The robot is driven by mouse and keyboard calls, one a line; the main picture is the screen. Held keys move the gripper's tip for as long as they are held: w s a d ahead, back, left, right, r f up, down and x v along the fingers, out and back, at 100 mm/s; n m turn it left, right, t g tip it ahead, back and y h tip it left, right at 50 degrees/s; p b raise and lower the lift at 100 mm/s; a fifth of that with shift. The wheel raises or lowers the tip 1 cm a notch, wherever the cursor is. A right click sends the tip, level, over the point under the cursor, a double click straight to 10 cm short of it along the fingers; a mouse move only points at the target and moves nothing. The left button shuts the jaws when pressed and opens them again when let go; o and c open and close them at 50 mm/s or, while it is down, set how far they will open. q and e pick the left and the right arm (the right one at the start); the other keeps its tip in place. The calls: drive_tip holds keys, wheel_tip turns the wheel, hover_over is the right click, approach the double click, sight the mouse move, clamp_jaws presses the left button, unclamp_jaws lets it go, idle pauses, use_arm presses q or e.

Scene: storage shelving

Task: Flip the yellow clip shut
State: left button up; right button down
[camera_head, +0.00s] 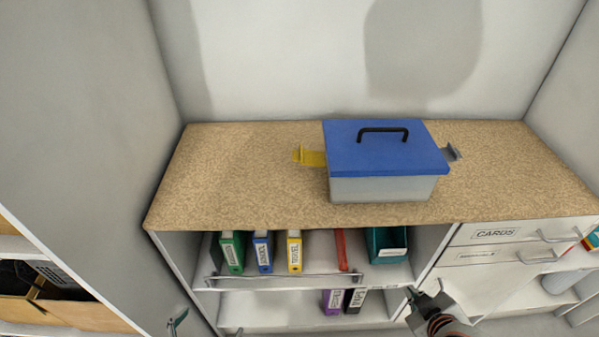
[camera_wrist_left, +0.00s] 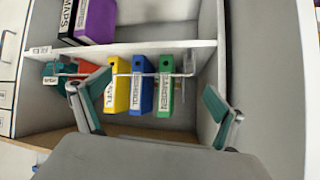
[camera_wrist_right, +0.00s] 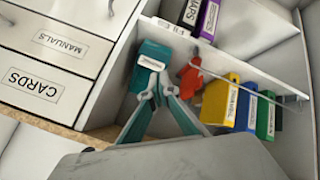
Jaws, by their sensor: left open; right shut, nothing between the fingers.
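The yellow clip (camera_head: 310,156) sticks out flat from the left side of a pale box (camera_head: 382,189) with a blue lid (camera_head: 385,150). It stands open, away from the lid. My left gripper (camera_head: 177,322) shows only as a fingertip at the bottom left of the head view, well below the clip. In the left wrist view (camera_wrist_left: 158,105) its fingers are spread and empty. My right gripper (camera_head: 413,297) is low in front of the cabinet, below the box. In the right wrist view (camera_wrist_right: 158,92) its fingertips are together with nothing held. Neither wrist view shows the clip.
A grey clip (camera_head: 452,152) sticks out on the box's right. The speckled countertop (camera_head: 235,175) is clear left of the box. Below are shelves with a green binder (camera_head: 232,252) and others, a wire rail (camera_head: 285,277), and drawers (camera_head: 497,234) with protruding handles. Tall walls flank the counter.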

drive_tip(key=w+a+r+m+t+y, duration=0.2)
drive_tip(key=w+a+r+y, duration=0.25)
drive_tip(key=a+r, duration=0.55)
drive_tip(key=w+a+r+m+t+y, duration=0.25)
drive_tip(key=a+r+y, duration=0.25)
drive_tip(key=a+r, duration=0.5)
drive_tip(key=a+r+m+t+y, duration=0.3)
drive_tip(key=a+r+y, duration=0.15)
drive_tip(key=r, duration=0.45)
drive_tip(key=w+d+r+m+t+h, duration=0.2)
drive_tip(key=r+m+t+h, duration=0.25)
drive_tip(key=m, duration=0.75)
drive_tip(key=w+d+r+m+t+h, duration=0.25)
drive_tip(key=r+m+h, duration=0.3)
drive_tip(key=m, duration=0.65)
drive_tip(key=a+f+m+g, duration=0.2)
drive_tip(key=f+m+g, duration=0.1)
drive_tip(key=f, duration=0.3)
drive_tip(key=a+f+m+g+h, duration=0.1)
drive_tip(key=a+f+m+g, duration=0.2)
drive_tip(key=f+m, duration=0.2)
drive_tip(key=w+a+f+m+g+h, duration=0.1)
drive_tip(key=a+f+m+g, duration=0.2)
drive_tip(key=f, duration=0.5)
drive_tip(key=shift+w+f+m+b, duration=0.15)
drive_tip(key=shift+m+b, duration=0.2)
drive_tip(key=shift+m, duration=0.5)
use_arm(q)
drive_tip(key=shift+w+d+f, duration=0.1)
drive_tip(key=shift+d, duration=0.4)
